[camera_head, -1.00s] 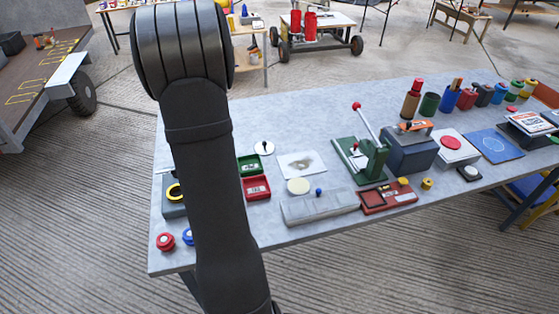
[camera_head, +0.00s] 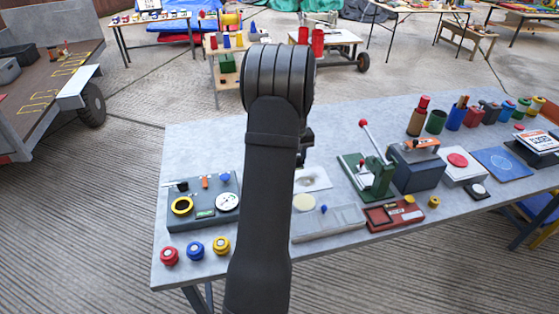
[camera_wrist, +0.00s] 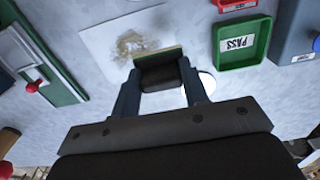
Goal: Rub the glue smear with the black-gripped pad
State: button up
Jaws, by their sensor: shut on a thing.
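The glue smear (camera_wrist: 132,45) is a brownish patch on a white sheet (camera_wrist: 97,38) in the wrist view. The sheet (camera_head: 322,184) also shows in the head view, partly hidden by my arm. My gripper (camera_wrist: 160,74) is shut on the black-gripped pad (camera_wrist: 160,80), with one finger on each side of the black grip. The pad's pale greenish edge lies beside the smear and overlaps the sheet's edge in the wrist view. I cannot tell whether the pad touches the sheet. In the head view my arm hides the pad.
A green PASS tray (camera_wrist: 260,45) and part of a red tray (camera_wrist: 232,5) lie right of the sheet in the wrist view. A green lever press (camera_head: 365,175) stands right of the sheet in the head view. A white disc (camera_wrist: 209,83) shows behind one finger.

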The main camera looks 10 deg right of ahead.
jog(key=shift+f, duration=2.75)
jog(key=shift+d+f, duration=0.35)
jog(key=shift+f, duration=0.3)
jog(key=shift+d+f, duration=0.3)
jog(key=shift+f, duration=0.3)
jog(key=shift+c, duration=0.3)
jog(key=shift+d, duration=4.7)
jog(key=shift+a, duration=5.45)
jog(key=shift+w+d, duration=0.1)
jog(key=shift+w, duration=0.25)
jog(key=shift+d, duration=5)
jog(key=shift+a, duration=5)
jog(key=shift+r, duration=4.1)
